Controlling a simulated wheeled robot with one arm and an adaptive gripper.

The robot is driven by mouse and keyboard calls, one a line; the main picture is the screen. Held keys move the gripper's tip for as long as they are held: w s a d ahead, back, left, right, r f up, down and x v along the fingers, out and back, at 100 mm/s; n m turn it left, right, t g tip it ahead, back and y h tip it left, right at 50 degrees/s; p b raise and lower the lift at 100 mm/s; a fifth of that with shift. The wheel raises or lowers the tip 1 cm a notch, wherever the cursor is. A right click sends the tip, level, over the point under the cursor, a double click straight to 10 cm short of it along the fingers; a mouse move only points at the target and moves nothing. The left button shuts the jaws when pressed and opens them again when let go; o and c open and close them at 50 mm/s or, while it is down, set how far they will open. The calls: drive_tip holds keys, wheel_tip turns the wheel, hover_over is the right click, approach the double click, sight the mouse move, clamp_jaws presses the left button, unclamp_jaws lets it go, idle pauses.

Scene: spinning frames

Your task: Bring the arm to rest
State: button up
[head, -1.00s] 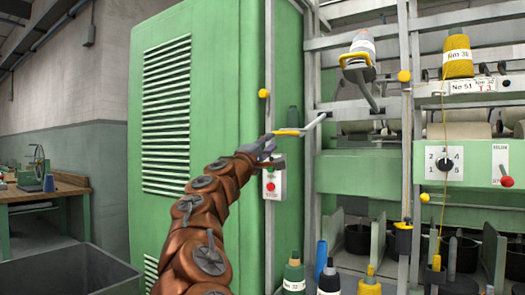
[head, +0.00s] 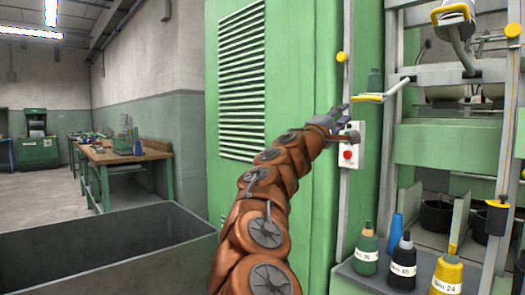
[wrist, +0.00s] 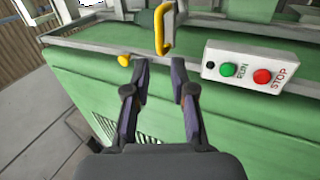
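My gripper (head: 340,123) is at the end of my raised copper-coloured arm, in front of the green machine cabinet (head: 290,60). In the wrist view my gripper (wrist: 161,75) has its two dark fingers apart, with nothing between them. A yellow handle (wrist: 163,30) lies just beyond the fingertips in that view. The white switch box (wrist: 248,68) with a green RUN and a red STOP button is to the right of the fingers. In the head view the box (head: 352,140) is partly hidden behind my gripper.
A grey open bin (head: 110,246) stands at the lower left. A wooden workbench (head: 122,153) is farther back. Open floor (head: 40,200) shows at the far left.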

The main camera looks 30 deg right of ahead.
drive_tip(key=s+r+m+g+y+p, duration=0.2)
drive_tip(key=s+r+m+g+p, duration=0.15)
drive_tip(key=s+p, duration=0.35)
drive_tip(key=s+a+f+m+y+p, duration=0.2)
drive_tip(key=s+f+m+y+p, duration=0.3)
drive_tip(key=s, duration=0.3)
drive_tip(key=s+a+f+n+y+p, duration=0.1)
drive_tip(key=s+a+f+y+p, duration=0.3)
drive_tip(key=a+f, duration=0.5)
drive_tip(key=s+a+f+n+y+p, duration=0.2)
drive_tip(key=a+f+y+p, duration=0.45)
drive_tip(key=a+f, duration=0.2)
drive_tip(key=s+a+f+n+g+y+p, duration=0.1)
drive_tip(key=s+a+f+y+p, duration=0.1)
drive_tip(key=s+a, duration=0.3)
drive_tip(key=s+a+f+n+g+y+p, duration=0.2)
drive_tip(key=s+a, duration=0.4)
drive_tip(key=a, duration=0.7)
drive_tip(key=shift+s+a+f+y+p, duration=0.15)
drive_tip(key=shift+a+f+y+p, duration=0.15)
drive_tip(key=shift+f+y+p, duration=0.5)
